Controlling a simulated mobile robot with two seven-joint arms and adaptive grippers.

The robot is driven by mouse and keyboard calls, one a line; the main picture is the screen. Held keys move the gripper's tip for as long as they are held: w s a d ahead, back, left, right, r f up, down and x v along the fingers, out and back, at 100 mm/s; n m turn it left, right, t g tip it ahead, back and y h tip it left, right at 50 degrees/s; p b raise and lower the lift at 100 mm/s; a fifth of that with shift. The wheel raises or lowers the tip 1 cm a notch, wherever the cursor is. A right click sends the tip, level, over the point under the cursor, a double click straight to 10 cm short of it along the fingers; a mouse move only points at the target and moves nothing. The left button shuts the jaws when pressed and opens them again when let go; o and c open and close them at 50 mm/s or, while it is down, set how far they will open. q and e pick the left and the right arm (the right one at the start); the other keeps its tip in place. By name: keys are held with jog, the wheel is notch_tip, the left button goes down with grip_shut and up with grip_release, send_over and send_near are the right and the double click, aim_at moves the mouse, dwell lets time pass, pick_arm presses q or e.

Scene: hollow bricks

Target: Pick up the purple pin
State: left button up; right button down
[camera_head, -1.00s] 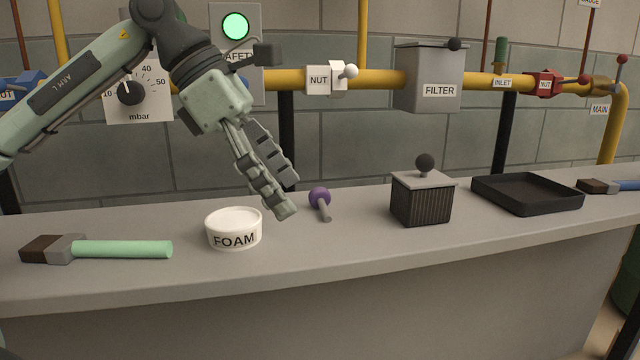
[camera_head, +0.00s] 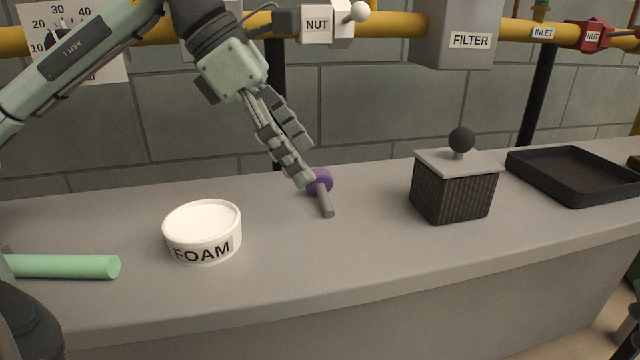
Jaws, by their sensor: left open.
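The purple pin (camera_head: 323,184) lies on the grey bench, with a round purple head and a grey shank (camera_head: 326,203) pointing toward the front edge. My left gripper (camera_head: 306,166) reaches down from the upper left. Its fingers are open, and one fingertip overlaps the left side of the pin's head in the picture. I cannot tell whether it touches. Part of the head is hidden behind that fingertip. My right gripper is not in view.
A white FOAM tub (camera_head: 203,234) and a green handle (camera_head: 65,266) lie to the left. A dark ribbed box with a ball knob (camera_head: 454,190) and a black tray (camera_head: 575,178) stand to the right. The bench (camera_head: 300,270) is clear in front of the pin.

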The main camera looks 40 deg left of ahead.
aim_at(325, 188)
pick_arm(q)
jog(key=shift+x, duration=1.95)
grip_shut()
